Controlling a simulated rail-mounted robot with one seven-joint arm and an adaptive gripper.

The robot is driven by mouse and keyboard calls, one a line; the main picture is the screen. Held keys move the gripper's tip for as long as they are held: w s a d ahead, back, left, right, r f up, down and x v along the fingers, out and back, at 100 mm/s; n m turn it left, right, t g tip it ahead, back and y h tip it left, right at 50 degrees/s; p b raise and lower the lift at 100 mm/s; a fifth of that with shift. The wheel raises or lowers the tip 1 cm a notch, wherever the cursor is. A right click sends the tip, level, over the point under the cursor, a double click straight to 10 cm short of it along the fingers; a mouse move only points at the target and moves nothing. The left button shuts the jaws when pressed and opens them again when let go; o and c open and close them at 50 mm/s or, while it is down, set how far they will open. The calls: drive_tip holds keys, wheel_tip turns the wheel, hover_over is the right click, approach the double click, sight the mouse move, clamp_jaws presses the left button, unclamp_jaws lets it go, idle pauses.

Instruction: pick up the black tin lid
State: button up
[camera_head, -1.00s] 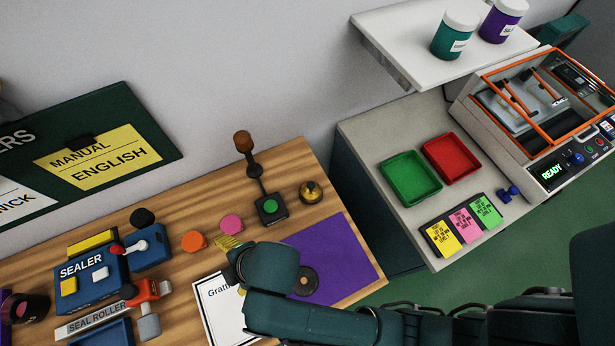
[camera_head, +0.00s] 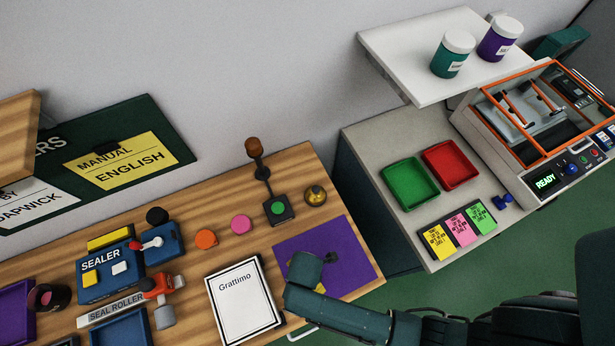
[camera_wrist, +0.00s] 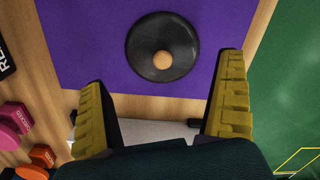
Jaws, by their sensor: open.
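The black tin lid (camera_wrist: 150,65) is a round black disc with a small tan knob in its middle. It lies flat on a purple mat (camera_wrist: 85,50) in the wrist view. My gripper (camera_wrist: 162,72) is open and empty, its two yellow ridged fingers spread wide. In that picture the lid appears ahead of the fingertips and between their lines; nothing shows contact. In the head view the lid (camera_head: 331,258) shows as a dark shape on the mat, partly hidden by my arm.
A white Grattimo sheet (camera_head: 243,300) lies left of the mat. Pink (camera_head: 241,223) and orange (camera_head: 205,238) knobbed pieces, a lever with a green button (camera_head: 277,208) and a brass dome (camera_head: 315,195) stand behind. The table edge lies right of the mat.

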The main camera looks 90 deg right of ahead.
drive_tip(key=f, duration=0.3)
drive_tip(key=shift+s+f, duration=0.2)
drive_tip(key=shift+s, duration=0.2)
drive_tip(key=shift+w+f, duration=0.1)
drive_tip(key=shift+f, duration=0.35)
drive_tip(key=c, duration=1.3)
drive_tip(key=shift+b, duration=0.3)
drive_tip(key=shift+c, duration=0.3)
